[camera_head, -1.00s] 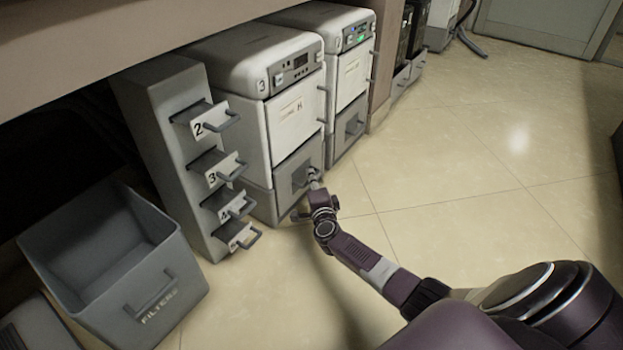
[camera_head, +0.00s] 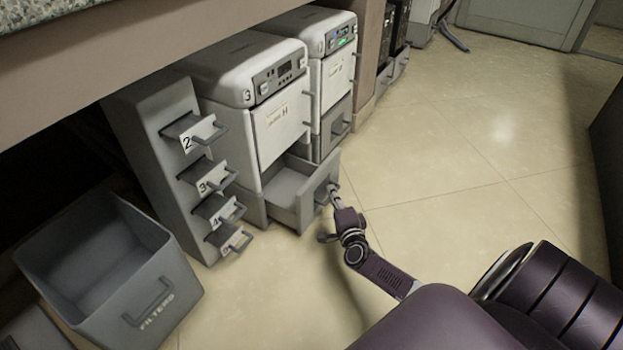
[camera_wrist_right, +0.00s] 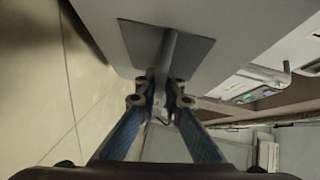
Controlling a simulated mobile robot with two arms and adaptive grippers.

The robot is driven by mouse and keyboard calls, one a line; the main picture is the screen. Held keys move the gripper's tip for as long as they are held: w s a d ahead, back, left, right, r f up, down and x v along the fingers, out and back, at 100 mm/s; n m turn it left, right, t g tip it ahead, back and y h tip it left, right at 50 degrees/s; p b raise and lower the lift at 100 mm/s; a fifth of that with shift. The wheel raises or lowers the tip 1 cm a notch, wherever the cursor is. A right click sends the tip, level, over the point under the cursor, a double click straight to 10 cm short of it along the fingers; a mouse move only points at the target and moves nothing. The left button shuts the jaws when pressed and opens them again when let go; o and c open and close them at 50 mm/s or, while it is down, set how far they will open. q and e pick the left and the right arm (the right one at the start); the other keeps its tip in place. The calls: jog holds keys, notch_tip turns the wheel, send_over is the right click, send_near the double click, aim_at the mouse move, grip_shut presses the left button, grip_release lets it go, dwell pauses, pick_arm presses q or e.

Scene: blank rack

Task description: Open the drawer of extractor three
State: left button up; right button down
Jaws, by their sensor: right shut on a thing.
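Extractor three (camera_head: 284,120) is a white cabinet marked 3 under the counter in the head view. Its grey bottom drawer (camera_head: 284,184) stands pulled out, and its empty-looking inside shows. My right gripper (camera_head: 333,190) is at the front of that drawer. In the right wrist view my right gripper (camera_wrist_right: 160,100) is shut on the drawer's bar handle (camera_wrist_right: 168,55), with a finger on each side of it. The drawer front (camera_wrist_right: 105,20) fills the top of that view. My left gripper is in neither view.
A second white extractor (camera_head: 333,75) stands just beyond, with its drawer (camera_head: 336,128) shut. A narrow grey unit with numbered slots (camera_head: 150,165) stands to the left. A grey filters bin (camera_head: 165,262) is at lower left. The tiled floor (camera_head: 450,150) to the right is clear.

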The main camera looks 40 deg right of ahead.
jog(key=s+d, duration=0.4)
jog(key=s, duration=0.6)
jog(key=shift+s+p, duration=0.3)
jog(key=shift+p, duration=0.1)
jog(key=shift+d, duration=0.1)
jog(key=c, duration=2.3)
grip_release()
jog(key=shift+c, duration=0.2)
jog(key=v, duration=1.2)
jog(key=shift+w, duration=0.1)
